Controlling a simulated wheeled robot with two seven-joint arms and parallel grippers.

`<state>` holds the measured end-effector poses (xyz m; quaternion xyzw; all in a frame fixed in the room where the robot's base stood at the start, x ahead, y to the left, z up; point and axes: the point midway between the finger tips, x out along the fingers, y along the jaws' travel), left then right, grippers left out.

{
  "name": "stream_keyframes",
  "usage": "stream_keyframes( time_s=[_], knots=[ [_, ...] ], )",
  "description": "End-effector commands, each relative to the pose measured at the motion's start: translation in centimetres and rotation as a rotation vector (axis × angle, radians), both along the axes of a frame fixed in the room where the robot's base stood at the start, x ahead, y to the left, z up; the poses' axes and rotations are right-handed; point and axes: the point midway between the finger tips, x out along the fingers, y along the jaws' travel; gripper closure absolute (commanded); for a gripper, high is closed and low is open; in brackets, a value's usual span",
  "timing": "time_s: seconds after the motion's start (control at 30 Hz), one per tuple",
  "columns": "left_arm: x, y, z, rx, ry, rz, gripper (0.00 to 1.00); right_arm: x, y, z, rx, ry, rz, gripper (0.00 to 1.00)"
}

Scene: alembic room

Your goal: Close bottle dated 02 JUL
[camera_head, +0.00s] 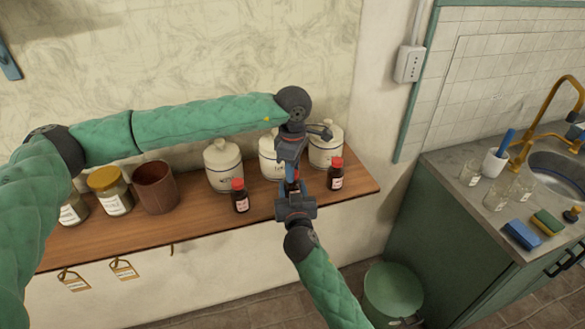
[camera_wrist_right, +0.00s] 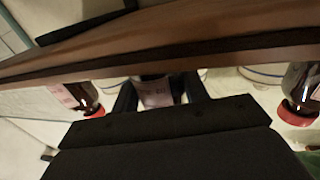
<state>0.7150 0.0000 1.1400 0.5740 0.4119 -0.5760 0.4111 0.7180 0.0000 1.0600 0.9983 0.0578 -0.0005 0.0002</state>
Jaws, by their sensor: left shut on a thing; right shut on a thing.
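A small dark bottle (camera_head: 293,187) stands out at the front of the wooden shelf, between my two grippers. My right gripper (camera_head: 294,194) is shut on its body from the front; its pale label shows between the fingers in the right wrist view (camera_wrist_right: 156,91). My left gripper (camera_head: 291,168) comes down from above and is shut on a red cap at the top of this bottle. The grippers hide most of bottle and cap, so I cannot tell how the cap sits. Two similar red-capped bottles stand left (camera_head: 240,197) and right (camera_head: 335,174) of it. Their label dates are unreadable.
Cream lidded jars (camera_head: 224,167) stand behind the bottles on the shelf (camera_head: 205,226). A brown cup (camera_head: 155,188) and a yellow-lidded jar (camera_head: 112,192) are farther left. A sink counter (camera_head: 497,222) is at right, a green bin (camera_head: 392,290) below.

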Motion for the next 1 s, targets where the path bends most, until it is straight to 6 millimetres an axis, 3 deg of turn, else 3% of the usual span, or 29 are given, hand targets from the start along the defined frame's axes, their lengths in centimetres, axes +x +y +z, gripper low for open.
stream_keyframes(
  time_s=[0.33, 0.5, 0.53, 0.63, 1.0],
  knots=[
    [0.23, 0.20, 0.02, 0.003, -0.004, -0.475, 1.00, -0.04, -0.06, 0.00, 0.000, 0.000, -0.001, 1.00],
    [0.25, 0.20, 0.03, 0.002, -0.004, -0.483, 1.00, -0.05, -0.05, 0.00, 0.000, 0.000, 0.000, 1.00],
    [0.25, 0.20, 0.03, 0.002, -0.004, -0.483, 0.67, -0.06, -0.04, 0.00, 0.000, 0.000, 0.000, 1.00],
    [0.19, 0.16, 0.02, 0.002, -0.004, -0.483, 0.47, -0.05, -0.03, 0.00, 0.000, 0.000, 0.000, 1.00],
    [0.12, 0.06, 0.39, 0.000, -0.003, -0.483, 0.47, -0.02, 0.01, 0.01, 0.000, 0.000, 0.000, 1.00]
  ],
)
